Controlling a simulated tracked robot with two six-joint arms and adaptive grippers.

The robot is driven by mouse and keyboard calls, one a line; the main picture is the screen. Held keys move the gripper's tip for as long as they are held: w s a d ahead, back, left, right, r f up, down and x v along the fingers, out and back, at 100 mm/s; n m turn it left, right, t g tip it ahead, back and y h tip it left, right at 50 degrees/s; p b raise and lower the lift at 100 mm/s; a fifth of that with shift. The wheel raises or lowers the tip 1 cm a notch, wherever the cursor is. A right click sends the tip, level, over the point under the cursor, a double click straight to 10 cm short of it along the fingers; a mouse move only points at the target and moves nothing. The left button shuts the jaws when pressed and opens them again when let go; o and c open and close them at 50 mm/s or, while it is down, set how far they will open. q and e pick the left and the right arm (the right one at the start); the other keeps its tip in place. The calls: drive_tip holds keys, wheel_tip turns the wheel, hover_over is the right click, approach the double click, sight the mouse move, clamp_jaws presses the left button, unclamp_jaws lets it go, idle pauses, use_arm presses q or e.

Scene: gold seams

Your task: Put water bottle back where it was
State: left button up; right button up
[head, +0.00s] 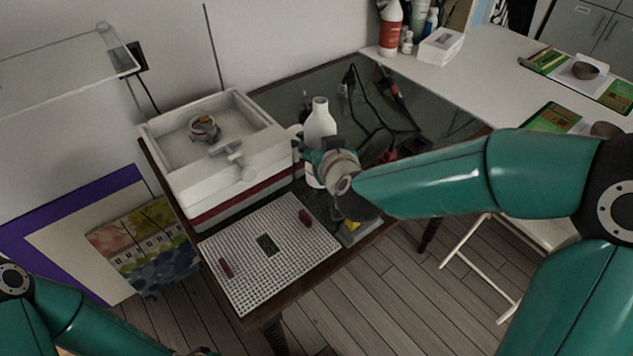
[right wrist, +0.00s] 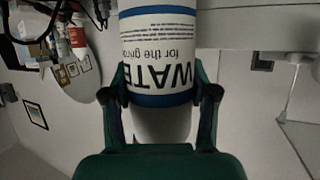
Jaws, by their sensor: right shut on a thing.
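The water bottle (head: 320,123) is white with a narrow neck. It stands upright, or nearly so, on the dark table just right of the white box. In the right wrist view the bottle (right wrist: 160,55) shows blue bands and the printed word "WATE", upside down. My right gripper (right wrist: 160,97) is shut on the bottle, with one finger on each side of it. In the head view my right gripper (head: 318,157) reaches it from the right and hides its lower part. I cannot tell whether its base touches the table. Only part of my left arm shows, at lower left.
A white box (head: 160,150) with a small grinder-like thing in it stands close left of the bottle. A white grid (head: 240,275) lies in front. Black cables and tools (head: 385,100) lie behind and right. A red-and-white bottle (head: 390,28) stands at the back.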

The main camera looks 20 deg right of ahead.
drive_tip(key=shift+f+b, duration=0.95)
drive_tip(key=shift+f, duration=2.8)
drive_tip(key=shift+f, duration=0.1)
drive_tip(key=o, duration=1.3)
drive_tip(key=shift+s, duration=0.1)
drive_tip(key=shift+b+v, duration=1.45)
drive_tip(key=shift+v, duration=4.55)
drive_tip(key=shift+d, duration=0.15)
